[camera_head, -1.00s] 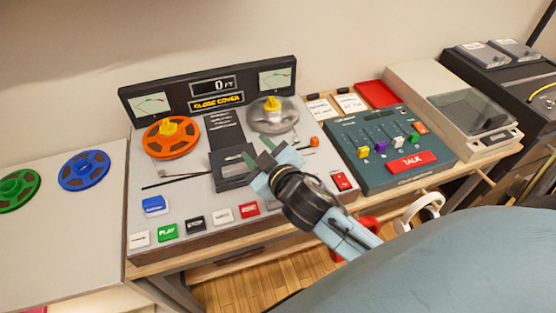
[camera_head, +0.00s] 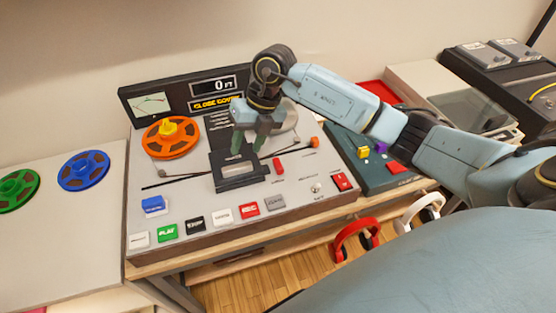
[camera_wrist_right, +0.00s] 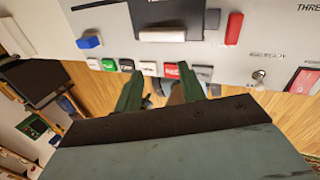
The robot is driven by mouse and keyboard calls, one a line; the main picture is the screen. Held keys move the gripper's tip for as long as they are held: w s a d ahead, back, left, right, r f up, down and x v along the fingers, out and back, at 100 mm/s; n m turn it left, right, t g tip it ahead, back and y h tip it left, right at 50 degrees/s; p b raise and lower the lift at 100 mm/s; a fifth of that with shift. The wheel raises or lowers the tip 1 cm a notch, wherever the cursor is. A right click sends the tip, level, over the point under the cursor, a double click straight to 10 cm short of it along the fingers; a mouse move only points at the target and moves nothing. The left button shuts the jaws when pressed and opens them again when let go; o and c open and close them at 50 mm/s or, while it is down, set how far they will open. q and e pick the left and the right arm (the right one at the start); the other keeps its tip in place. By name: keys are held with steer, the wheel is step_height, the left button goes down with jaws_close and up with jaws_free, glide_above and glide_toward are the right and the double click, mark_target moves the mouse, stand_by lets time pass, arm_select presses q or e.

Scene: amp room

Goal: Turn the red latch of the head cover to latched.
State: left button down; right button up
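My right gripper (camera_head: 249,150) points down above the back of the cover, left of the latch. Its green fingers are apart with nothing between them, as the right wrist view (camera_wrist_right: 160,85) also shows. My left gripper is out of view.
An orange reel (camera_head: 171,138) sits at the deck's left; the right reel is partly hidden by my arm. Coloured buttons such as the red one (camera_head: 250,209) line the deck's front. A teal mixer (camera_head: 375,180) stands to the right, partly under my arm. Headphones (camera_head: 352,240) hang in front.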

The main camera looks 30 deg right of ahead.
mark_target(278, 163)
steer(key=d+r+m+h, duration=0.15)
steer(key=d+h, duration=0.25)
steer(key=d, duration=0.4)
steer(key=shift+g, duration=0.4)
step_height(278, 163, down, 13)
steer(key=shift+w+d+f+b, duration=0.1)
steer(key=shift+w+b, duration=0.05)
steer(key=shift+b, duration=0.35)
jaws_close()
